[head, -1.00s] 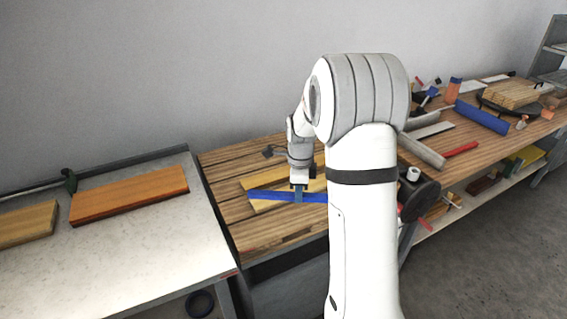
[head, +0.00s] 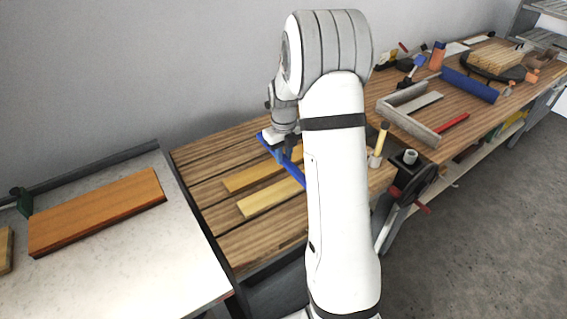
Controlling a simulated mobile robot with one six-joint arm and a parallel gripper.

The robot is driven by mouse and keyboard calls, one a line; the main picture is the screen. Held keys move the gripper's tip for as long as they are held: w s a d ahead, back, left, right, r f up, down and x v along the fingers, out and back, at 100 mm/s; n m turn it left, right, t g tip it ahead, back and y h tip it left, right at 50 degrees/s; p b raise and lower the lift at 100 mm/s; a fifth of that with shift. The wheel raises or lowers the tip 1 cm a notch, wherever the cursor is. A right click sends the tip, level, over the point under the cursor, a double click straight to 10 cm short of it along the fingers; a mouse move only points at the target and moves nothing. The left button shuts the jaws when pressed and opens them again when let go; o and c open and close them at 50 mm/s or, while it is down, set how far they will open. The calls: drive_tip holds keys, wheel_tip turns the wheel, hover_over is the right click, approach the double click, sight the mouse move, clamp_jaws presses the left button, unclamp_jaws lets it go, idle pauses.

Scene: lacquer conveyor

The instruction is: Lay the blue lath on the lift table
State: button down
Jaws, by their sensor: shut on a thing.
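The blue lath (head: 266,144) is in my gripper (head: 284,150), in the head view. It slants down to the right, above or on the slatted wooden table (head: 215,215), and its lower right end goes behind my arm. My gripper is shut on it near its far part; the fingertips are small and partly hidden. Two yellow laths (head: 258,172) and (head: 268,197) lie on the slatted table beside the blue lath. I cannot tell whether the blue lath touches the table, nor which surface is the lift table.
A pale table (head: 110,270) with an orange-brown board (head: 97,210) stands at the left. At the right is a workbench (head: 440,150) with a grey angled frame (head: 392,113), a blue roll (head: 469,84) and a red bar (head: 452,124). The slatted table's left front is clear.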

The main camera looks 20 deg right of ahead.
sight(285, 158)
drive_tip(key=shift+f, duration=1.95)
drive_tip(key=shift+s, duration=0.1)
drive_tip(key=shift+f, duration=0.4)
drive_tip(key=c, duration=1.3)
unclamp_jaws()
drive_tip(key=shift+r, duration=0.1)
